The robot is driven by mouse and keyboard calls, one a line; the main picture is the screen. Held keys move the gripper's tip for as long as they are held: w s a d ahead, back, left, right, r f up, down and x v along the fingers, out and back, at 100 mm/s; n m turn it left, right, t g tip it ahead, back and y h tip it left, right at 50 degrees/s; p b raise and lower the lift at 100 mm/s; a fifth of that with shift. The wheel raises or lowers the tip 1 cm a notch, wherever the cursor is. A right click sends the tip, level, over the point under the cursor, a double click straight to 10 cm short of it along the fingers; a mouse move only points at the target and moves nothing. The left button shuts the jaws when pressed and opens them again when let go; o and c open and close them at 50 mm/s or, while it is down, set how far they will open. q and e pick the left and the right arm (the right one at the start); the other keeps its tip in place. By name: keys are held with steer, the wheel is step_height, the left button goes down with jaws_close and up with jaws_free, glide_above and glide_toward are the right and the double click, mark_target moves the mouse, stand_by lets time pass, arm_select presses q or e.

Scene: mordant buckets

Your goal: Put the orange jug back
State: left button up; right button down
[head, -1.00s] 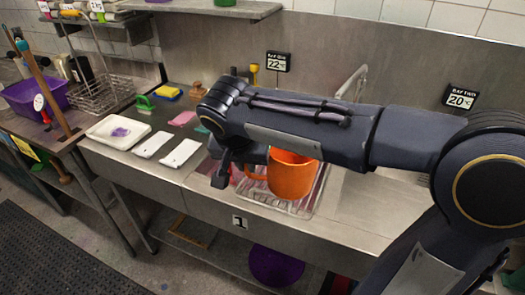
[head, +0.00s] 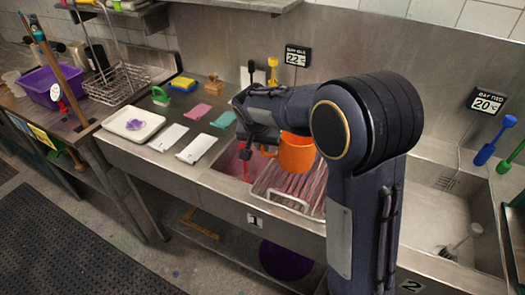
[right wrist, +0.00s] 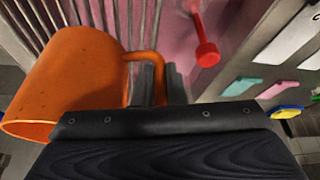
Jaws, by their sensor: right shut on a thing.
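The orange jug (head: 297,153) is held in front of the backsplash, over the back part of a wire rack (head: 290,200) on the sink with pink liquid (head: 234,166). I cannot tell whether it touches the rack. My right gripper (head: 262,146) is at the jug's left side, shut on its handle, partly hidden by my own arm. In the right wrist view the jug (right wrist: 75,85) fills the left side, tilted in the picture, with its handle running to the dark finger. My left gripper is not in view.
A red-handled tool (right wrist: 205,45) stands in the pink sink. Left on the counter lie two white cards (head: 197,147), a white tray (head: 133,124), pink and teal cloths and sponges. A grey basin (head: 450,205) with a brush is at right.

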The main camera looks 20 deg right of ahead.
mark_target(262, 151)
steer(key=shift+w+d+f, duration=0.15)
steer(key=shift+w+f, duration=0.05)
steer(key=shift+f, duration=0.1)
steer(key=shift+w+f, duration=0.15)
steer(key=shift+f, duration=1.65)
steer(key=c, duration=1.5)
jaws_free()
